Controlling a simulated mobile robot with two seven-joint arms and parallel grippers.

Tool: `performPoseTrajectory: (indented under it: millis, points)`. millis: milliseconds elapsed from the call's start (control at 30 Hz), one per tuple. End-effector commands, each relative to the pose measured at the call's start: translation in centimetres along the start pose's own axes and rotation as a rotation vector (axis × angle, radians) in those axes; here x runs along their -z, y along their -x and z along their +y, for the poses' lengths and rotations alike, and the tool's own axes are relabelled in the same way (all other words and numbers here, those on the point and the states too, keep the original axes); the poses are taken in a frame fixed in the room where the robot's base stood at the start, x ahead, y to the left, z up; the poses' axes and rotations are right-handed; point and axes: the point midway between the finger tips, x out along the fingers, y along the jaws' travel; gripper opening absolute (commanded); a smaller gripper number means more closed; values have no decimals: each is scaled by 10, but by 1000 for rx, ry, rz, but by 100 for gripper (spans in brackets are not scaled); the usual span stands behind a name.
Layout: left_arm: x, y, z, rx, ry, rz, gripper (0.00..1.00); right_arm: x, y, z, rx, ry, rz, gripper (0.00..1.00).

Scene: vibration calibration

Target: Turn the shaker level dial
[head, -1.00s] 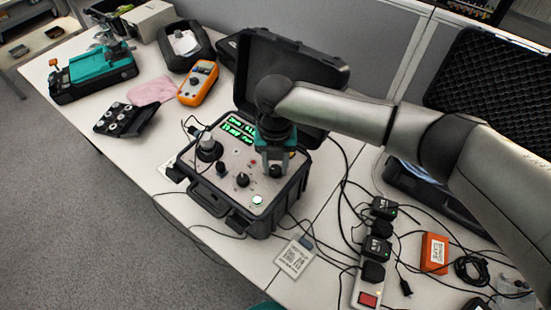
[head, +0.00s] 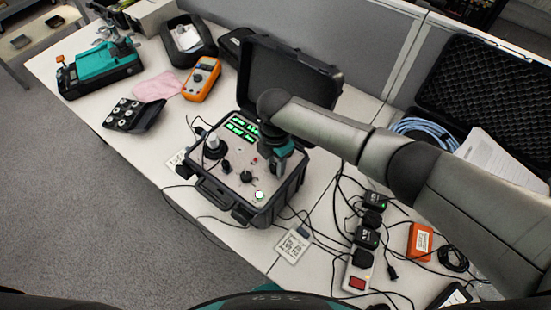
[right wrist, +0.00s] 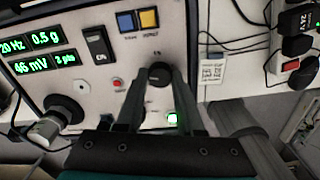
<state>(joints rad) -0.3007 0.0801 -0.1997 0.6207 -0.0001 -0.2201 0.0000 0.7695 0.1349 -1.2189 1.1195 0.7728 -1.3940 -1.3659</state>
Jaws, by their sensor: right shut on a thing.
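The black shaker case (head: 299,196) stands open on the table, with its control panel (head: 229,186) facing up. My right gripper (head: 277,172) reaches down to the panel's right side in the head view. In the right wrist view its two fingers (right wrist: 158,80) are shut on a round black dial (right wrist: 159,74), one on each side. The gripper hides this dial in the head view. Green displays (right wrist: 39,51) show 20 Hz, 0.5 g and 46 mV. My left gripper is not in view.
The case's raised lid (head: 290,75) stands behind the panel. A shaker post (head: 212,146) rises at the panel's left. A power strip (head: 357,280) and loose cables lie to the right. An orange multimeter (head: 202,79) and a pink cloth (head: 157,86) lie at the left.

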Motion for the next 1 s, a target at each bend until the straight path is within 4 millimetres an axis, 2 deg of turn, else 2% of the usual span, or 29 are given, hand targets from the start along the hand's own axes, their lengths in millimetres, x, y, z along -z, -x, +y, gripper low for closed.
performPoseTrajectory:
  millis: [300,767,800,1000]
  points:
    - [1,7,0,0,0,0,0,-2,2,1,-3,-90,-4,0]
    - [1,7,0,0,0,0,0,-2,2,1,-3,-100,-5,0]
    - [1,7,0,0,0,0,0,-2,2,1,-3,-100,-5,40]
    - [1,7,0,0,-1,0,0,-2,1,1,-2,-99,-3,62]
